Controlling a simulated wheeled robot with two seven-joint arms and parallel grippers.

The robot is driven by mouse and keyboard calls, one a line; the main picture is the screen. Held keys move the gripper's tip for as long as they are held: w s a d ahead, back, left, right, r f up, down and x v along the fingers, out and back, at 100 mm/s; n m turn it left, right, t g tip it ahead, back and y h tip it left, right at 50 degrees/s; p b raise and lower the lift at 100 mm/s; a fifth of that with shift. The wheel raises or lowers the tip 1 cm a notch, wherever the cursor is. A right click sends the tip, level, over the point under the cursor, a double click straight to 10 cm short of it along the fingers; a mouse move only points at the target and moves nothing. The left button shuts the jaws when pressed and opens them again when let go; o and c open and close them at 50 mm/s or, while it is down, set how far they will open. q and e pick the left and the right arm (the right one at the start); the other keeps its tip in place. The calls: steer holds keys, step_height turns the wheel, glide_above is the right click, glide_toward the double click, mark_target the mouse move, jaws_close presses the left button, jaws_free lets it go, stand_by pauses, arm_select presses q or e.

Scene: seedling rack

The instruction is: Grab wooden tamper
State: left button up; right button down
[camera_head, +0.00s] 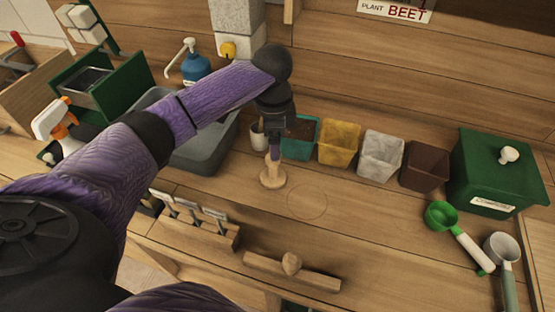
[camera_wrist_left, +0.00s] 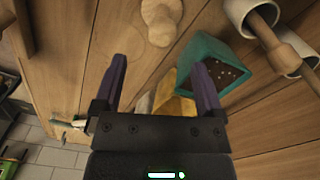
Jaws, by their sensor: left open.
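The wooden tamper (camera_head: 272,179), pale with a wide round base, stands on the wooden bench in the head view. It also shows at the top of the left wrist view (camera_wrist_left: 160,22), ahead of the gap between my fingers. My left gripper (camera_head: 276,153) points down over the tamper, and its fingers hide part of the upper handle. In the left wrist view my left gripper (camera_wrist_left: 158,68) is open, with its two purple fingers apart and nothing between them. My right gripper is not in view.
A teal pot (camera_head: 301,150) with dark soil stands close behind my left gripper, beside a small white cup (camera_head: 258,138). Yellow, white and brown pots continue right toward a green box (camera_head: 488,160). A wooden tool holder (camera_head: 195,222) lies front left.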

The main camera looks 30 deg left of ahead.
mark_target(273, 163)
arm_select(q)
steer(key=f+b, duration=0.1)
steer(key=f, duration=0.3)
steer(key=f+b, duration=0.2)
steer(key=f, duration=0.2)
steer(key=shift+a, duration=0.2)
steer(key=shift+f, duration=0.35)
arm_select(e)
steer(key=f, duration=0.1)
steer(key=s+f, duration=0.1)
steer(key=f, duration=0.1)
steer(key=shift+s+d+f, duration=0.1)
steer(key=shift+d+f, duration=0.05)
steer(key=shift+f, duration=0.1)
arm_select(q)
steer(key=shift+r, duration=0.1)
steer(key=shift+c, duration=0.3)
jaws_close()
